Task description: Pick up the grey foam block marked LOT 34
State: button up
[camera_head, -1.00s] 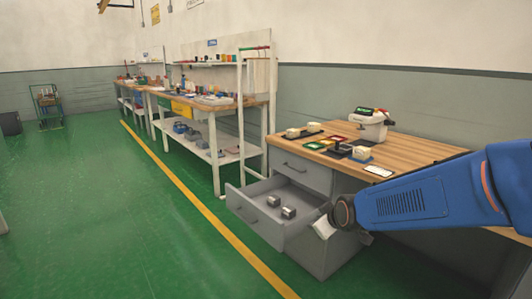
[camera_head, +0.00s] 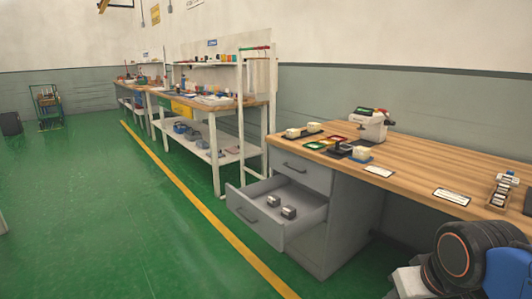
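Two small grey blocks lie in the open drawer, a rear one (camera_head: 272,200) and a front one (camera_head: 289,212). Each shows a paler face, but no lettering can be read, so I cannot tell which is LOT 34. The drawer (camera_head: 262,233) is pulled out from a grey cabinet (camera_head: 345,225) under the wooden bench. Dark and blue parts of my arm fill the lower right corner. I cannot make out my gripper's fingers there, and nothing of mine is at the drawer.
The bench top (camera_head: 425,170) carries pale blocks (camera_head: 361,153) on trays, coloured trays (camera_head: 333,141), a white device (camera_head: 371,125), label cards (camera_head: 452,196) and a small stand (camera_head: 502,190). Shelved benches (camera_head: 215,150) stand further back. The green floor (camera_head: 130,220) before the drawer is clear.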

aim_at(274, 201)
jog(key=i+j, duration=0.25)
jog(key=i+j+z, duration=0.1)
jog(key=i+j, duration=0.15)
jog(key=j, duration=0.2)
jog(key=i+j, duration=0.25)
jog(key=i+j+z, duration=0.1)
jog(key=i+j, duration=0.15)
jog(key=j, duration=0.2)
